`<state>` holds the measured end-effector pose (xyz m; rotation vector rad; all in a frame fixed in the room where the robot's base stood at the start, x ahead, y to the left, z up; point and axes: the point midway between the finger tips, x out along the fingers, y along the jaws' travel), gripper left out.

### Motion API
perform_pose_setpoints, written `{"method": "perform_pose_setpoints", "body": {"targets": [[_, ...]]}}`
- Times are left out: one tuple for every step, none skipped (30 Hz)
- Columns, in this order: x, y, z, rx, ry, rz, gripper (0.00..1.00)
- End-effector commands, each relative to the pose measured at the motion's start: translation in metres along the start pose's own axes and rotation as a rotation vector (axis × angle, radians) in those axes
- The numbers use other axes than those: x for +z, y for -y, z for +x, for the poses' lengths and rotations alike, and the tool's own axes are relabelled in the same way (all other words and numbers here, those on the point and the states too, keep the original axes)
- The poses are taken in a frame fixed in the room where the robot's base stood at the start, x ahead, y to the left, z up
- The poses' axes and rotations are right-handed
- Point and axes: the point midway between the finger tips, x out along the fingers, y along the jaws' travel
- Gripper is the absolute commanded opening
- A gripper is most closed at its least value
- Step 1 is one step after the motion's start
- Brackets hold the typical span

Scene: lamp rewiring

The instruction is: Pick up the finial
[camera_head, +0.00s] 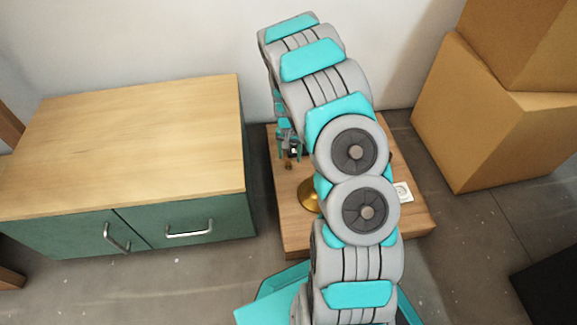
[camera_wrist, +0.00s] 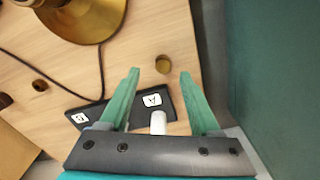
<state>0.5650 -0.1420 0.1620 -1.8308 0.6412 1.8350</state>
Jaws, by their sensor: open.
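A small round brass piece, which looks like the finial (camera_wrist: 163,64), stands on the wooden table top near its edge. In the wrist view it appears between and just past the tips of my gripper (camera_wrist: 159,73). The gripper's two teal fingers are apart and hold nothing; I cannot tell how high they are above it. In the head view my gripper (camera_head: 289,154) points down over the table's left part, with the small brass finial (camera_head: 289,166) just below it. My arm hides much of the table there.
The low wooden table (camera_wrist: 60,62) bears a brass lamp base (camera_wrist: 92,25), a dark cord, a black strip with white labels (camera_wrist: 75,112) and a white cylinder (camera_wrist: 158,122). A green cabinet (camera_head: 185,232) stands left; cardboard boxes (camera_head: 480,130) stand right.

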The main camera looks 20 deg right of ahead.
Motion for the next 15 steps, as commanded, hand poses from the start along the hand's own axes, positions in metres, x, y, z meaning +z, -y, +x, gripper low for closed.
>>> {"method": "perform_pose_setpoints", "body": {"targets": [[0.0, 0.001, 0.005, 0.0, 0.0, 0.0, 0.64], [-0.001, 0.001, 0.009, 0.0, 0.0, 0.0, 0.64], [-0.001, 0.002, 0.014, -0.001, -0.001, 0.0, 0.64], [-0.002, 0.003, 0.018, -0.001, -0.001, 0.0, 0.64], [-0.002, 0.004, 0.023, -0.001, -0.002, 0.0, 0.64], [-0.003, 0.005, 0.029, -0.001, -0.002, -0.001, 0.64], [-0.002, 0.005, 0.034, 0.0, -0.002, -0.001, 0.64], [-0.002, 0.005, 0.038, 0.0, -0.002, -0.001, 0.64], [-0.002, 0.005, 0.043, 0.0, -0.002, 0.0, 0.64], [-0.002, 0.005, 0.045, 0.0, -0.001, 0.0, 0.64], [-0.002, 0.005, 0.047, 0.0, -0.002, 0.0, 0.64], [-0.002, 0.005, 0.048, 0.0, -0.002, 0.0, 0.64], [-0.002, 0.005, 0.048, 0.0, -0.002, 0.0, 0.64], [-0.002, 0.005, 0.047, -0.001, -0.002, 0.0, 0.64], [-0.002, 0.005, 0.047, -0.001, -0.003, 0.0, 0.64]]}}
